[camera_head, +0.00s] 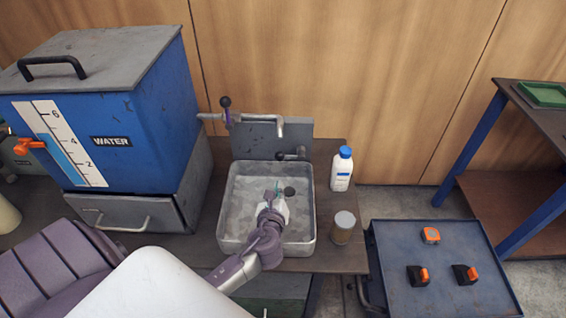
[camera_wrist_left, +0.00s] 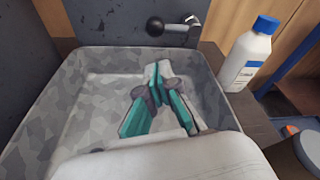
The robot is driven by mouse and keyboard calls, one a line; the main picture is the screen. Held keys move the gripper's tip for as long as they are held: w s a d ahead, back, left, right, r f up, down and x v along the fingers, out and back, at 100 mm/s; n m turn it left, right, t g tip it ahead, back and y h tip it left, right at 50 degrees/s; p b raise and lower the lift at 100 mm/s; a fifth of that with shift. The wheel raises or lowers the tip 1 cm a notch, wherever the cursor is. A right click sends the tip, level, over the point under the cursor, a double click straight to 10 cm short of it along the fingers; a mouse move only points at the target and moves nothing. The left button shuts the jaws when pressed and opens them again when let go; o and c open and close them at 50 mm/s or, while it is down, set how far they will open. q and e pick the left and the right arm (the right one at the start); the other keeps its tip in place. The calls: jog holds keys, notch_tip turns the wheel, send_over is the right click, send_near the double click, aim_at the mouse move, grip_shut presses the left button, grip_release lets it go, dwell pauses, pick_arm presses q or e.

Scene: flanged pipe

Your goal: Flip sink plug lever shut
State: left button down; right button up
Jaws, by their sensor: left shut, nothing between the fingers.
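The metal sink (camera_head: 226,205) is set in a dark bench, with a dark round plug or drain (camera_head: 289,191) in its basin. A lever with a black ball end (camera_head: 280,157) sits on the back panel just above the sink's rear rim. In the left wrist view, the lever's ball (camera_wrist_left: 155,26) points left from its metal mount. My left gripper (camera_head: 276,189) is shut and empty over the basin, in front of the lever and apart from it. Its teal-lined fingers (camera_wrist_left: 157,72) meet below the lever in the wrist view. My right gripper is not in view.
The tap (camera_head: 279,124) reaches over the back of the sink. A white bottle with a blue cap (camera_head: 342,170) and a lidded can (camera_head: 343,228) stand right of it. The blue water tank (camera_head: 150,125) is close on the left. A cart with orange switches (camera_head: 440,245) stands at right.

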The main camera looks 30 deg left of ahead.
pick_arm(q)
send_near(290, 157)
jog(key=w+a+f, duration=0.4)
jog(key=shift+w+a+f+b, duration=0.35)
jog(key=shift+w+a+b, duration=0.05)
jog(key=shift+a+b, duration=0.05)
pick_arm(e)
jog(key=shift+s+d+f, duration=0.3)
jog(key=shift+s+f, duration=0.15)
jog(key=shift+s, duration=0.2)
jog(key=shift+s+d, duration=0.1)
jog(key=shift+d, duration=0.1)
pick_arm(q)
jog(key=shift+r+m+p, duration=0.25)
jog(key=shift+m+p, duration=0.05)
jog(key=shift+p, duration=0.4)
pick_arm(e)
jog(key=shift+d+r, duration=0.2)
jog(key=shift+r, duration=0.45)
pick_arm(q)
jog(key=shift+r, duration=0.1)
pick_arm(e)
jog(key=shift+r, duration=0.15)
